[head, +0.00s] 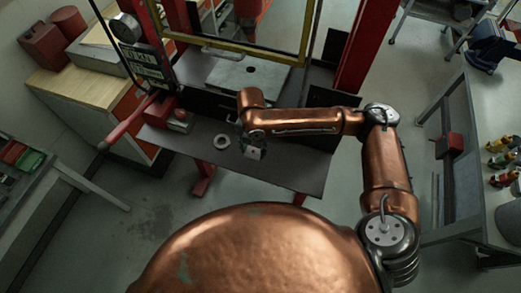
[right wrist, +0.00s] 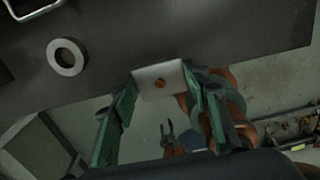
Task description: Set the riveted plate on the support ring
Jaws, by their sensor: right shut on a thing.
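My right gripper (head: 256,149) is shut on a small pale plate (right wrist: 160,80), which lies between its green fingers in the right wrist view. In the head view the plate shows pale at the fingertips. A light grey ring (head: 222,141) lies flat on the dark table, left of the gripper and apart from the plate. The ring also shows whole in the right wrist view (right wrist: 67,57). My left gripper is not in the head view; a dark claw-like shape low in the wrist view is unclear.
The dark table (head: 290,172) is bare around the ring. A red press frame (head: 367,45) with a grey plate (head: 248,74) stands behind. A red lever (head: 128,122) and small red block stand left of the ring. My right arm spans the table's right side.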

